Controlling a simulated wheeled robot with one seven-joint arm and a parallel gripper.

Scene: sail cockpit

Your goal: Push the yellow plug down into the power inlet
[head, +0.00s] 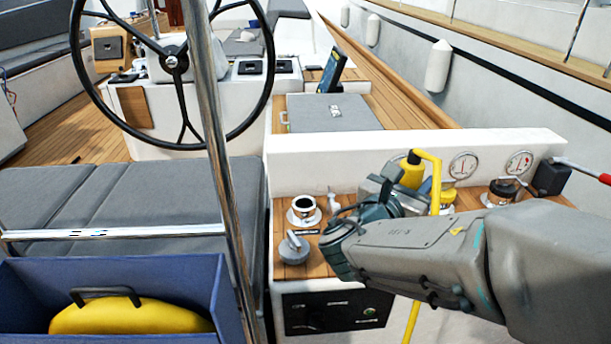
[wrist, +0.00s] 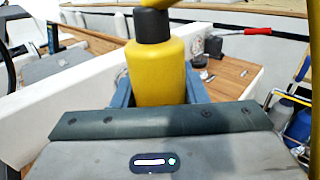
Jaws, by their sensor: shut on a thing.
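The yellow plug (head: 411,173) is held upright by my gripper (head: 393,191) above the wooden side ledge. Its yellow cable (head: 436,170) bends over from the top and hangs down to the right. In the wrist view the plug (wrist: 157,72) stands between the two blue-grey fingers, with a black collar on top; its lower end is hidden by my gripper. A yellow round fitting (head: 449,195) sits on the ledge just right of the plug. A white-flanged fitting with a dark opening (head: 303,208) sits to the left. I cannot tell which is the power inlet.
A white wall with gauges (head: 463,166) rises behind the ledge. A winch-like black fitting (head: 503,188) and a red-handled lever (head: 590,173) are at the right. A steel post (head: 212,120) and a blue bin (head: 225,300) stand at the left.

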